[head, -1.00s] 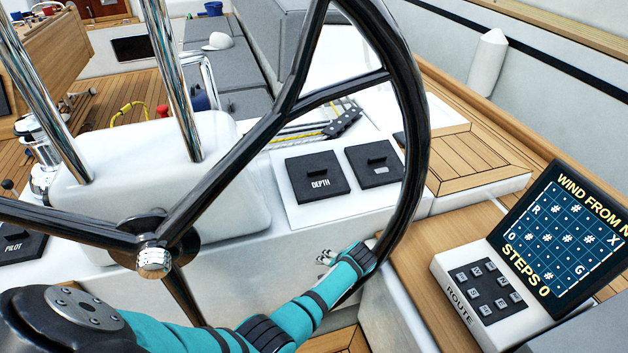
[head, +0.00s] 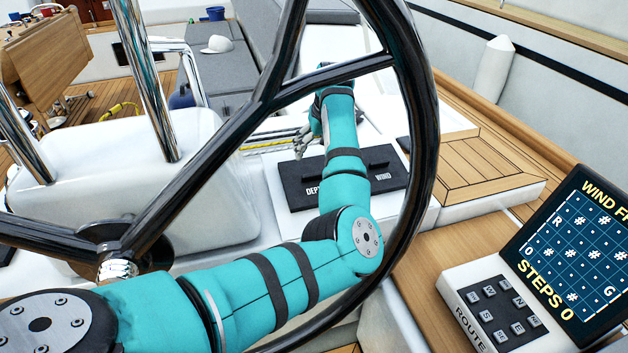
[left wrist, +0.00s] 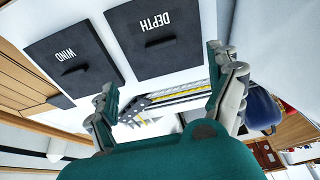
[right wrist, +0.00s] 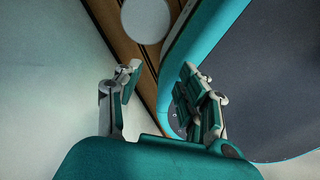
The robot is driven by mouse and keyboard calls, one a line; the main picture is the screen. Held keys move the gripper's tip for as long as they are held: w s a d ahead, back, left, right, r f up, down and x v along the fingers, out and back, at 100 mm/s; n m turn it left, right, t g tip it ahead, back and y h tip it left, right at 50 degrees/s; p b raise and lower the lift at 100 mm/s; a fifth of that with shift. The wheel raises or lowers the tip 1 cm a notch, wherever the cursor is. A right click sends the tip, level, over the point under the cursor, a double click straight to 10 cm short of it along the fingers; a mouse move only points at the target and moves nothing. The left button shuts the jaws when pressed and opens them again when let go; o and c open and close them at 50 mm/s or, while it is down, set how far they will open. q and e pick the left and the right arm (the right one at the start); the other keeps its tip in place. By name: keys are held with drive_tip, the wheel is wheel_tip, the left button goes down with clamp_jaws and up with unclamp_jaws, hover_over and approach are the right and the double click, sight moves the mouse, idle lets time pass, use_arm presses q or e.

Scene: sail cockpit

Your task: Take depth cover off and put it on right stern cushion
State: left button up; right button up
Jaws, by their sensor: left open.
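The black depth cover (head: 293,188) lies on the white console behind the wheel, partly hidden by my left arm in the head view. It shows whole in the left wrist view (left wrist: 150,48), lettered DEPTH with a raised handle. My left gripper (head: 304,143) is open and empty, over the far side of the covers. In the left wrist view its fingers (left wrist: 163,75) stand apart, clear of the depth cover. My right gripper (right wrist: 160,68) shows only in its wrist view, open and empty. I cannot tell which cushion is the right stern one.
The similar wind cover (head: 385,180) is beside the depth cover. Grey cushions (head: 228,75) with a white cap (head: 217,45) lie beyond. A route panel (head: 495,318) stands at the right.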

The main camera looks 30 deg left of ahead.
sight(313, 174)
use_arm(q)
drive_tip(key=x, duration=0.7)
drive_tip(key=shift+w+a+f, duration=0.15)
drive_tip(key=shift+a+f, duration=0.05)
drive_tip(key=shift+f, duration=0.1)
drive_tip(key=shift+a+f, duration=0.1)
drive_tip(key=shift+f, duration=0.1)
drive_tip(key=shift+w+a+f, duration=0.1)
drive_tip(key=shift+f, duration=0.2)
drive_tip(key=x, duration=0.3)
drive_tip(key=shift+a+f, duration=0.2)
drive_tip(key=shift+f, duration=0.05)
drive_tip(key=shift+w+a+f, duration=0.15)
drive_tip(key=shift+w+f, duration=0.05)
drive_tip(key=shift+f, duration=0.25)
drive_tip(key=c, duration=1.1)
drive_tip(key=shift+r, duration=0.1)
drive_tip(key=shift+c, duration=1.1)
use_arm(e)
drive_tip(key=shift+w+a, duration=0.15)
drive_tip(key=shift+w, duration=0.3)
